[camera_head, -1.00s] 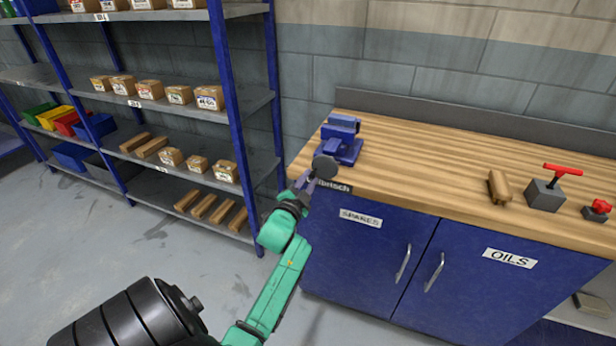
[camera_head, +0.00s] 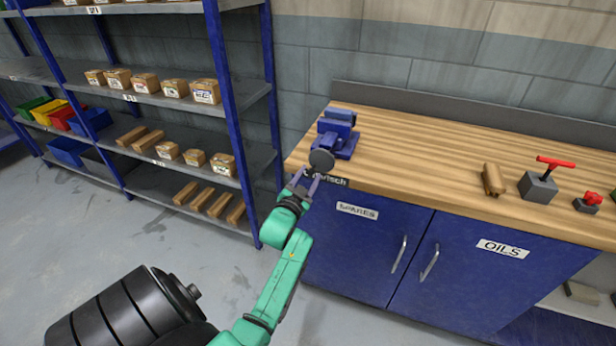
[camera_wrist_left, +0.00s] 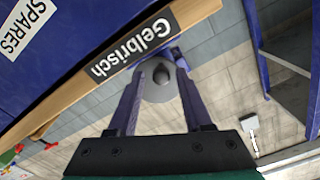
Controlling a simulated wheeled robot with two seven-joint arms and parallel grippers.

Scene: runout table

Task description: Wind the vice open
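The blue vice (camera_head: 337,134) is mounted on the left end of the wooden bench. A grey round disc (camera_head: 321,161) is on its front, towards me. My left gripper (camera_head: 312,172) is at this disc, in front of the bench edge. In the left wrist view my two gripper fingers (camera_wrist_left: 166,62) stand apart, and the disc (camera_wrist_left: 156,88), with a small dark knob at its centre, shows between them. I cannot tell whether the fingers touch it. The vice jaws' gap cannot be made out. My right gripper is not in view.
The bench (camera_head: 430,160) carries a wooden piece (camera_head: 493,179), a grey block with a red T-handle (camera_head: 539,187) and a small red-knobbed item (camera_head: 588,203). Blue cupboard doors (camera_head: 360,250) are below. A blue-post shelf rack (camera_head: 232,120) with boxes stands left of the bench.

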